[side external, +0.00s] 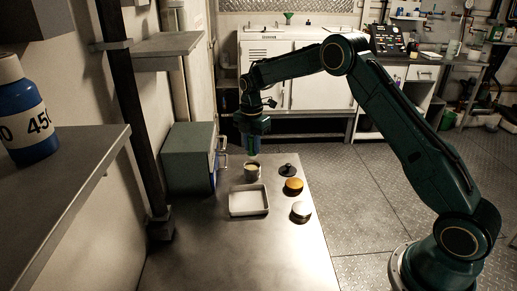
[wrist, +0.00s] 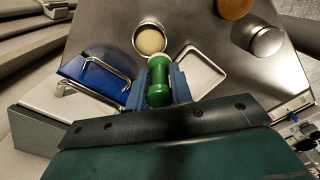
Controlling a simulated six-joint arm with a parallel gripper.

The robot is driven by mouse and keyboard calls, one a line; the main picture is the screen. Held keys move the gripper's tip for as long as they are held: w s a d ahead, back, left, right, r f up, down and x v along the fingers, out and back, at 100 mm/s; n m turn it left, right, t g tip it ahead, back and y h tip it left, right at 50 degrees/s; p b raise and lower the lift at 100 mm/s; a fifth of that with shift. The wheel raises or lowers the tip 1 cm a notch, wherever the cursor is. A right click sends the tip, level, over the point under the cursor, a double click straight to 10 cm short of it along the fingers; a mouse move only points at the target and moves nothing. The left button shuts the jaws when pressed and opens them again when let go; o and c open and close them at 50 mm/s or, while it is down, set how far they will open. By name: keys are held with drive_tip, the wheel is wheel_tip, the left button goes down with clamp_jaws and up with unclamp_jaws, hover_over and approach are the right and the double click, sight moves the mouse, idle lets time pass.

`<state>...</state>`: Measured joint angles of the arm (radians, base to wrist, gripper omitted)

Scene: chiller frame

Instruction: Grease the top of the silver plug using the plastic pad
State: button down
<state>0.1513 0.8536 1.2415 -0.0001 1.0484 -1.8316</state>
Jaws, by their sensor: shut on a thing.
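The silver plug (side external: 301,210) stands on the metal table near its right edge; in the wrist view it shows at upper right (wrist: 267,41). My gripper (side external: 252,146) is shut on the green plastic pad (wrist: 159,80), which points down. A small round cup (side external: 252,172) with pale yellowish contents (wrist: 151,40) stands just below the pad. The pad's lower end is close to the cup; I cannot tell whether it touches the contents. My gripper is behind and left of the silver plug in the side view.
A white rectangular tray (side external: 249,213) lies in front of the cup. An orange plug (side external: 293,187) and a black plug (side external: 288,171) stand behind the silver one. A grey-green box (side external: 190,158) with handles stands left of my gripper. The front of the table is clear.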

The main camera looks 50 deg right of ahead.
drive_tip(key=shift+w+d+r+n, duration=0.25)
drive_tip(key=shift+w+d+n, duration=0.15)
drive_tip(key=shift+n, duration=0.35)
drive_tip(key=shift+w+d+r+n, duration=0.2)
drive_tip(key=shift+w+d+n, duration=0.2)
drive_tip(key=shift+n, duration=0.35)
drive_tip(key=shift+f, duration=0.1)
drive_tip(key=shift+f, duration=2.9)
drive_tip(key=shift+f, duration=0.6)
drive_tip(key=shift+r, duration=0.1)
wheel_tip(320, 180, up, 7)
idle(0.5)
drive_tip(key=shift+s, duration=0.15)
drive_tip(key=s+a+f, duration=0.1)
drive_tip(key=s+a, duration=0.2)
drive_tip(key=s, duration=2)
drive_tip(key=shift+a, duration=0.2)
